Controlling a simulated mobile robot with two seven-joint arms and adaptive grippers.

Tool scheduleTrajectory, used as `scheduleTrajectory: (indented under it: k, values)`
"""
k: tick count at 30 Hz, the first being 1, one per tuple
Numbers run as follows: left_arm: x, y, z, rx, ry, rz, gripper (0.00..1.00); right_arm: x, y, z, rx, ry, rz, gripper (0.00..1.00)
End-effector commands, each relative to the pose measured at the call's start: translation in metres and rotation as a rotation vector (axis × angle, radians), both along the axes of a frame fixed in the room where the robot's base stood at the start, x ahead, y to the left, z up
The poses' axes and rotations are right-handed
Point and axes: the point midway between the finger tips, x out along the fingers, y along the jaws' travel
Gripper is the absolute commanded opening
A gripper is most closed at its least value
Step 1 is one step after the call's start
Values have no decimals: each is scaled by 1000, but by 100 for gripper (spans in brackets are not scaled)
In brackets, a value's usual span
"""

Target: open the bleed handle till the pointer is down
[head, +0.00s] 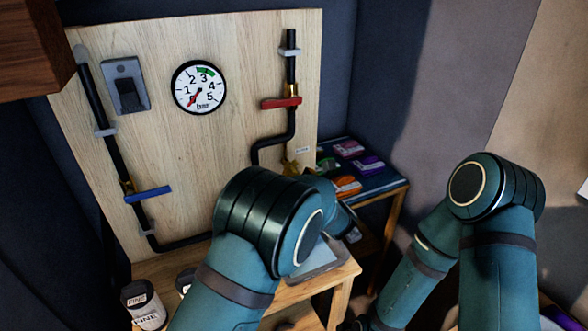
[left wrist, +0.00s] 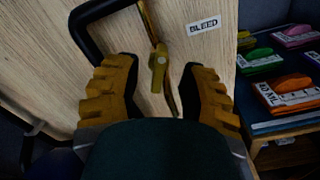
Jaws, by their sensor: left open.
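The bleed handle (left wrist: 158,72) is a short brass-yellow lever beside the white BLEED label (left wrist: 203,26) in the left wrist view. My left gripper (left wrist: 160,66) is open, its yellow fingers on either side of the lever with gaps showing. In the head view my left arm hides most of that gripper and the valve. The round gauge (head: 199,87) is on the board, and its red pointer (head: 194,101) slants down and left, near the low end of the scale. My right arm shows at the right, but its gripper cannot be made out.
A red handle (head: 281,103) lies across the right pipe and a blue handle (head: 148,195) across the left pipe. A grey switch box (head: 125,85) is at upper left. A side table (head: 395,187) with coloured packs stands right of the board. White cans (head: 144,306) stand at lower left.

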Motion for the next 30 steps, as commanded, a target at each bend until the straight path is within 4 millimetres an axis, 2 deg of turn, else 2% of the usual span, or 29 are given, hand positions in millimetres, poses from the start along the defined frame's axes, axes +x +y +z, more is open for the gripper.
scheduleTrajectory:
  k: [6,18,19,22,30]
  values:
    - [23,10,-1,-2,1,1,41,1,0,-2,0,-2,-1,47]
    - [29,12,0,-1,1,0,41,1,0,-3,0,-2,-1,47]
    - [29,12,0,-1,1,0,37,1,0,-3,0,-2,-1,47]
    - [29,12,0,-1,1,0,2,1,0,-3,0,-2,-1,47]
    - [29,12,0,-13,-5,0,0,1,0,-5,0,-2,-1,47]
